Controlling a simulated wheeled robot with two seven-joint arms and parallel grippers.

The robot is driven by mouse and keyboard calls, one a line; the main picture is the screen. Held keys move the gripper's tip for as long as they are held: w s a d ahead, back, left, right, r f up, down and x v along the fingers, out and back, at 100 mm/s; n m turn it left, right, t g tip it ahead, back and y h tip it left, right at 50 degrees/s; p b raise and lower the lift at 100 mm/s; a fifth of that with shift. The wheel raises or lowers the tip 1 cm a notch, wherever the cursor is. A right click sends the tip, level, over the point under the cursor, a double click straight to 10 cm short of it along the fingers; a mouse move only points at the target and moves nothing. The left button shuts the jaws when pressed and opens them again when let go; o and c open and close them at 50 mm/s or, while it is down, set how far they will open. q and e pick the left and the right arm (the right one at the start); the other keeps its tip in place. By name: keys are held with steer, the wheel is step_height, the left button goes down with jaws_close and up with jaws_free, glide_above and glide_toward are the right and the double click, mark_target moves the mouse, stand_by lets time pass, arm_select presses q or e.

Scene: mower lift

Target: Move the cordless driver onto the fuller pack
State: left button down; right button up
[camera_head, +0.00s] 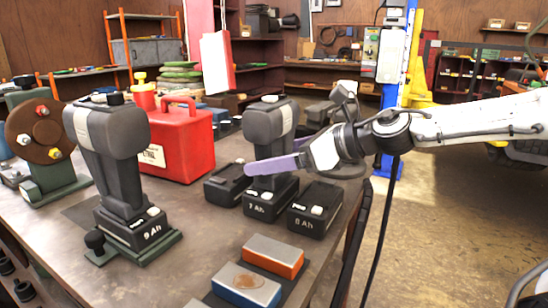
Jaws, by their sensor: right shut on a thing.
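A dark grey cordless driver (268,122) stands upright mid-table, its handle running down to the black pack marked 7 Ah (262,208). I cannot tell whether it is seated on that pack or just above it. My right gripper (270,165), with purple fingers, reaches in from the right and is shut on the driver's handle; the near finger hides part of it. A pack marked 8 Ah (314,212) sits to the right, and another black pack (226,184) to the left. A second grey driver (112,140) stands on a 9 Ah pack (133,230) on a green base. My left gripper is out of view.
Orange-blue blocks (246,285) lie at the table's front edge. A brown disc with coloured knobs (34,128) stands at the left. Bare tabletop (185,262) lies front-centre. A blue-and-yellow post rises beyond the table's right edge.

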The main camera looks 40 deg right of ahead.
steer(key=shift+r, duration=0.15)
steer(key=o, duration=2.1)
steer(key=shift+s+f, duration=0.1)
steer(key=shift+f, duration=0.25)
steer(key=shift+s+r, duration=0.2)
steer(key=b+v, duration=0.1)
steer(key=v, duration=0.8)
steer(key=shift+s+r+b, duration=0.3)
steer(key=shift+b, duration=0.05)
